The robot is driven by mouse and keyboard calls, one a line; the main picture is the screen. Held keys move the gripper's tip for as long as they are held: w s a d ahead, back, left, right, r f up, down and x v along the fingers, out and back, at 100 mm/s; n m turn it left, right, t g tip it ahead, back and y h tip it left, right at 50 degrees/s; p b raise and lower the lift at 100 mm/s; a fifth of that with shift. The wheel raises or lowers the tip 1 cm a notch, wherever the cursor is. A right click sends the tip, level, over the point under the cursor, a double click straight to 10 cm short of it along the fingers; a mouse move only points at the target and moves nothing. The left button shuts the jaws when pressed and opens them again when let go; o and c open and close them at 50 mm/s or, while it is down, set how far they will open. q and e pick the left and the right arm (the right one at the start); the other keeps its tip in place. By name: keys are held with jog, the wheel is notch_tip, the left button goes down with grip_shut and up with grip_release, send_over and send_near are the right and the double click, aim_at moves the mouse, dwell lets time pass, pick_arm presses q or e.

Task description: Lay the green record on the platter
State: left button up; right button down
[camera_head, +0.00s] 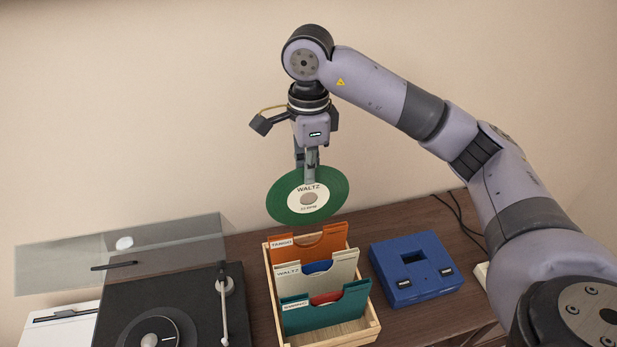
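The green record (330,202) has a pale label reading WALTZ and hangs nearly upright above a wooden crate. My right gripper (311,180) points down and is shut on the record's upper part, with a fingertip over the label. The platter (157,329) is on the black turntable (190,290) at the lower left, cut off by the bottom edge of the view. Its tonearm (222,300) stands at the right side of the platter. My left gripper is not in view.
The wooden crate (373,328) holds an orange sleeve (330,240), a cream WALTZ sleeve (345,270) and a teal sleeve (325,317). A clear raised lid (180,240) stands behind the turntable. A blue box (415,268) sits right of the crate.

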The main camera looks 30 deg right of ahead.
notch_tip(320, 180, up, 12)
jog(key=p, duration=0.9)
